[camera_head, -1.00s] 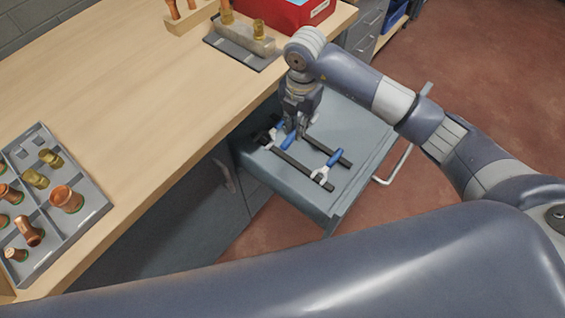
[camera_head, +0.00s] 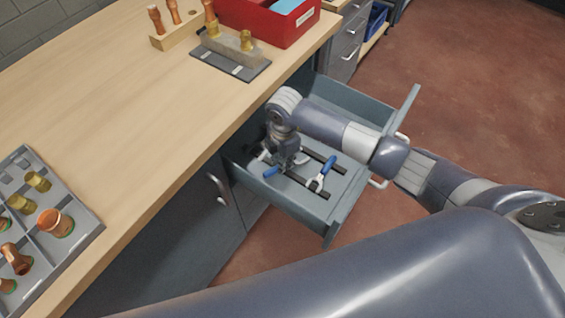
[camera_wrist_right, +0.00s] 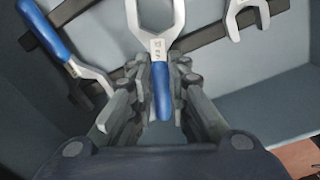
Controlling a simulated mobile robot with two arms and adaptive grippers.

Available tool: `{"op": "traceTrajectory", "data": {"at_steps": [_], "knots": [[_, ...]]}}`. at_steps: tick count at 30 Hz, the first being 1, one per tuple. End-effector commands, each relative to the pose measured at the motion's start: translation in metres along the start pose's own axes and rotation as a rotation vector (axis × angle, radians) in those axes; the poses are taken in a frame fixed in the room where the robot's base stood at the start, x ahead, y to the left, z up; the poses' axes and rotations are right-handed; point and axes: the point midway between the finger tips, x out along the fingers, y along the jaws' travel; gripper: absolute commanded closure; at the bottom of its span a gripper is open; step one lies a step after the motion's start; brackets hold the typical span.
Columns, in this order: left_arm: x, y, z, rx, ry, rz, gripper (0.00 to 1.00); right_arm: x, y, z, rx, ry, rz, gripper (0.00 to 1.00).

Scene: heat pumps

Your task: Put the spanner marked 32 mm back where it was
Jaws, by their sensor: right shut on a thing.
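My right gripper (camera_head: 286,166) is down in the open drawer (camera_head: 284,202). In the right wrist view it (camera_wrist_right: 162,82) is shut on the blue handle of a spanner (camera_wrist_right: 161,95). The held spanner's silver open head points away from the fingers and overlaps a black rail. A small dark marking on its neck is too blurred to read. Another blue-handled spanner (camera_wrist_right: 50,32) lies to the left, and a silver spanner head (camera_wrist_right: 246,14) shows at the right. In the head view one spanner (camera_head: 318,183) lies across the rails, right of my gripper. Whether the held spanner touches the rails is unclear.
Black rails (camera_head: 306,185) run along the drawer floor. The wooden worktop (camera_head: 120,110) lies left of the drawer, with a grey tray of fittings (camera_head: 75,240), a red box (camera_head: 262,32) and a wooden holder (camera_head: 180,38). Clear drawer floor shows near its front.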

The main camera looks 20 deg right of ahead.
Motion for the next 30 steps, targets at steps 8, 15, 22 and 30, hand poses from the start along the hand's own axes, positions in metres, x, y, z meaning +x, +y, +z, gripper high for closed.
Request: {"op": "traceTrajectory", "data": {"at_steps": [8, 15, 22, 30], "knots": [[0.0, 0.0, 0.001, 0.001, -0.001, 0.0, 0.6, 0.015, 0.0, 0.0, -0.002, 0.0, 0.001, 1.0], [0.003, -0.001, 0.001, 0.001, -0.002, -0.001, 0.6, 0.019, 0.0, 0.0, -0.002, 0.0, 0.001, 0.8], [0.003, -0.002, 0.002, 0.002, -0.003, -0.002, 0.6, 0.019, -0.001, 0.0, -0.002, 0.0, 0.0, 0.64], [-0.001, -0.002, 0.002, 0.002, -0.003, -0.002, 0.6, 0.011, 0.0, 0.0, -0.002, 0.0, 0.002, 0.64]]}}
